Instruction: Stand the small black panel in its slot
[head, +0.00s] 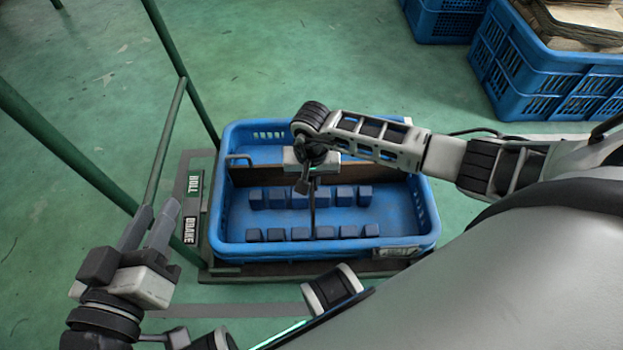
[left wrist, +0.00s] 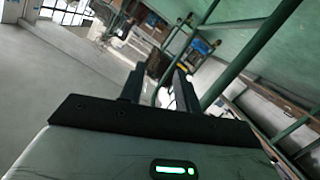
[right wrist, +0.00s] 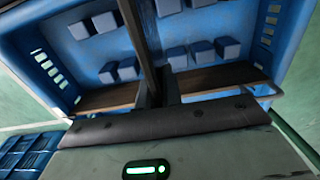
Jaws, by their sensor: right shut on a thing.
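The small black panel (head: 312,212) shows nearly edge-on in the head view, upright below my right gripper (head: 310,180). It also shows as a dark strip (right wrist: 138,28) between the fingers in the right wrist view. My right gripper is shut on it, above the middle of the blue tray (head: 431,215). The panel lies in line with the gap between blue blocks in the back row (head: 299,198) and front row (head: 299,235). I cannot tell whether its lower edge touches the tray floor. My left gripper (head: 156,212) is open and empty, left of the tray.
A brown board (head: 262,176) stands across the back of the tray. Green rails (head: 165,140) rise at the left, close to my left gripper. Blue crates (head: 520,75) stand at the upper right. Green floor behind the tray is clear.

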